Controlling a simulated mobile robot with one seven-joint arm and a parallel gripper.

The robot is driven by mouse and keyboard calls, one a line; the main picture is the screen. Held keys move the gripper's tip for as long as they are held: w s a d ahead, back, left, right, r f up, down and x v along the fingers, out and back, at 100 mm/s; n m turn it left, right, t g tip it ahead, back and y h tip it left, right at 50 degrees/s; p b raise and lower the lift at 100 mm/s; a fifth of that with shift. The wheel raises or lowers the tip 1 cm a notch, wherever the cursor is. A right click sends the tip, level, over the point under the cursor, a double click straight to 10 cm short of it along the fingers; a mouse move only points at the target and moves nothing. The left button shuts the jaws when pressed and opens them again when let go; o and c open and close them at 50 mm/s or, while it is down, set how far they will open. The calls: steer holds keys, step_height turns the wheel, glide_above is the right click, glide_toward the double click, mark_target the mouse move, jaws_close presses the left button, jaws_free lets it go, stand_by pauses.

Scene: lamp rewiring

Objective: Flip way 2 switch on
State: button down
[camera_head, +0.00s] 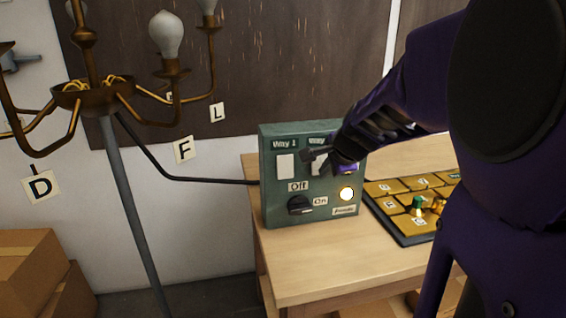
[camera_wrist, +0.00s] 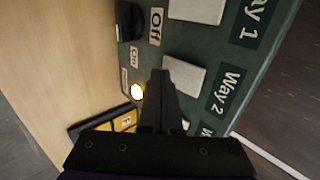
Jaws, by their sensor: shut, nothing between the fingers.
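The green switch box (camera_head: 268,200) stands upright on the wooden table. Its white way 2 switch (camera_head: 317,168) is partly hidden by my gripper (camera_head: 311,157) in the head view. In the wrist view the way 2 switch (camera_wrist: 184,76) is a white rocker beside the Way 2 label (camera_wrist: 222,90). My gripper (camera_wrist: 158,74) is shut and empty, its tips over the panel right beside this switch. I cannot tell whether they touch it, or which way the rocker is tilted. The way 1 switch (camera_head: 285,166) is a similar white rocker to its left.
A black knob (camera_head: 300,205) sits between Off and On labels, near a lit round lamp (camera_head: 347,194). A tray of yellow lettered tiles (camera_head: 384,188) lies right of the box. A brass chandelier (camera_head: 90,95) stands left, its cable (camera_head: 190,179) running to the box. The front tabletop is clear.

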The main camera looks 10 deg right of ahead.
steer(key=shift+w, duration=0.25)
steer(key=shift+w+f, duration=0.15)
steer(key=shift+w, duration=0.05)
stand_by(0.3)
steer(key=shift+r, duration=0.2)
